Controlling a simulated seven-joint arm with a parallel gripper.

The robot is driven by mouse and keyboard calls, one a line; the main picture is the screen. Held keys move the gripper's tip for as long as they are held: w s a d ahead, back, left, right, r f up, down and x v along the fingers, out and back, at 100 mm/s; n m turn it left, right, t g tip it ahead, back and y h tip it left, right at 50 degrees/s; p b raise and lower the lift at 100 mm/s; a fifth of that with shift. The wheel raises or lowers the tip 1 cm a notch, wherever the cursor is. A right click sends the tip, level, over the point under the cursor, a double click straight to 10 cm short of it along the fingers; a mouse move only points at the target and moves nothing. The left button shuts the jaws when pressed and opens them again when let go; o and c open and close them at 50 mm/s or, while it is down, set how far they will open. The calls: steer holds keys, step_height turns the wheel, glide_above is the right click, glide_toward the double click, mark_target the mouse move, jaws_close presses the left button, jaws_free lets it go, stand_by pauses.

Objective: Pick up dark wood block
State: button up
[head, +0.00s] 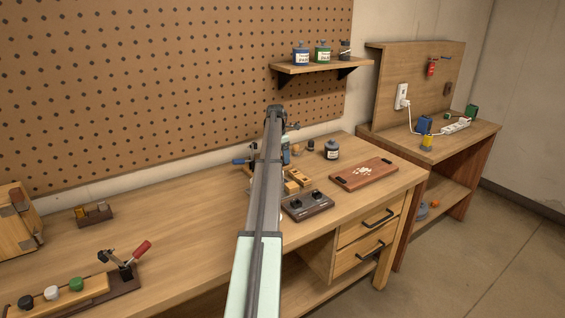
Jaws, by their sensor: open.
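My arm reaches up through the middle of the picture and ends above the back of the workbench. My gripper (286,156) hangs below the arm's far end, over a cluster of small items, and is mostly hidden by the arm. Its jaws are open, and I see nothing held. I cannot clearly single out a dark wood block. A dark wood base with two black knobs (307,206) lies just right of my arm. Small light wood pieces (298,179) lie behind it. Part of this cluster is hidden behind my arm.
A blue-handled tool (240,161) shows left of my arm. A red-handled clamp (130,258) and small box (94,215) are farther left. The bench's left middle is clear. A pegboard (150,90) rises behind.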

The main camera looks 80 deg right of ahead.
steer(key=shift+f, duration=0.7)
steer(key=c, duration=1.1)
steer(key=shift+r, duration=0.1)
steer(key=shift+c, duration=0.2)
